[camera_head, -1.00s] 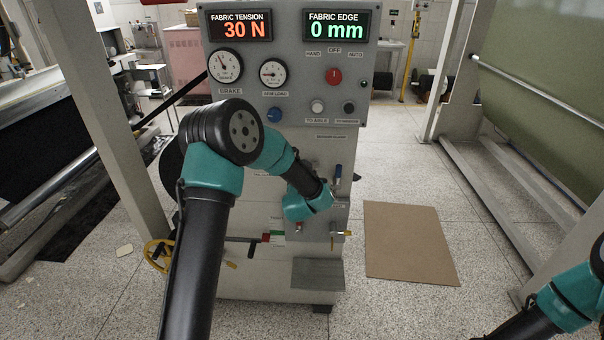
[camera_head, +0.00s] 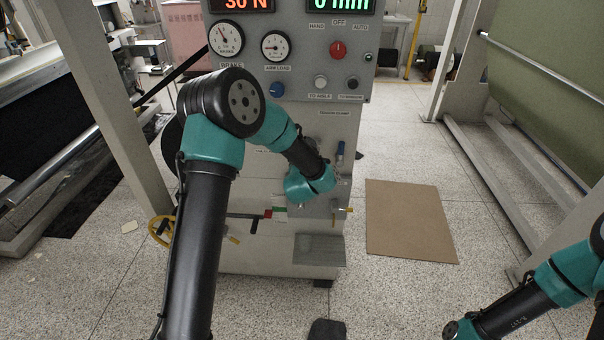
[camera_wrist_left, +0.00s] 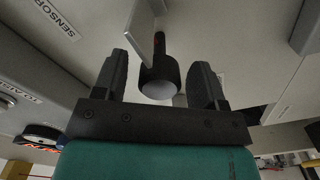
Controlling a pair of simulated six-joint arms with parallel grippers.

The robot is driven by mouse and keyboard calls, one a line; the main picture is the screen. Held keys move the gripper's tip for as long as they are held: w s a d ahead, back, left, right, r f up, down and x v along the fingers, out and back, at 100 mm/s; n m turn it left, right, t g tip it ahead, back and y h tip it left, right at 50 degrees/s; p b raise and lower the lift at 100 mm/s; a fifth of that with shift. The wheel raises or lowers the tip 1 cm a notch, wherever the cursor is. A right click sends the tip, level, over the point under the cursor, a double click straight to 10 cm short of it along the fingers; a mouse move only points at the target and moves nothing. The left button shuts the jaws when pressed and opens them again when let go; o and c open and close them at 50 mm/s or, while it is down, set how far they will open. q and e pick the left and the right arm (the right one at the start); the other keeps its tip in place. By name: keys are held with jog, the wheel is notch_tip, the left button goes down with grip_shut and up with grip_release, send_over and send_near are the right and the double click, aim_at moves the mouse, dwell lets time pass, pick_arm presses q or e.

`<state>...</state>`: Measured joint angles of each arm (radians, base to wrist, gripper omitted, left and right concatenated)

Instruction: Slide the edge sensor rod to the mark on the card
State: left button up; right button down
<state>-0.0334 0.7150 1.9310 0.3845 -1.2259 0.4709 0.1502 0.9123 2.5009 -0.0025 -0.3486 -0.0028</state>
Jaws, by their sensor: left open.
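My left wrist (camera_head: 312,182) is close to the grey machine front, below the blue-handled lever (camera_head: 340,152); it hides my left fingertips in the head view. In the left wrist view my left gripper (camera_wrist_left: 160,80) is open. A black round knob with a pale end face (camera_wrist_left: 160,78) stands between its fingers, with a gap on each side. I cannot tell whether this knob belongs to the edge sensor rod. My right gripper is not seen.
The machine panel (camera_head: 300,70) carries dials and knobs, with its displays cut by the top edge. A yellow-tipped part (camera_head: 345,210) sits right of my wrist, above a grey ledge (camera_head: 318,250). Brown cardboard (camera_head: 410,220) lies on the floor. My right arm (camera_head: 530,300) is at the lower right.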

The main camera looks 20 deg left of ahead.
pick_arm(q)
jog(key=v, duration=1.5)
jog(key=shift+s, duration=0.2)
jog(key=shift+d, duration=0.1)
jog(key=s+d+f+m+g+h, duration=0.1)
jog(key=s+f+m+g+h, duration=0.4)
jog(key=f, duration=0.8)
jog(key=s+d+f+m+g+h, duration=0.25)
jog(key=s+f+m+g, duration=0.3)
jog(key=f, duration=0.65)
jog(key=s+f+m+g+h, duration=0.2)
jog(key=s+f+g, duration=0.3)
jog(key=s, duration=0.6)
jog(key=shift+d+f+m+g+h, duration=0.2)
jog(key=shift+d+m+g+h, duration=0.15)
jog(key=shift+m, duration=0.1)
jog(key=shift+c, duration=0.2)
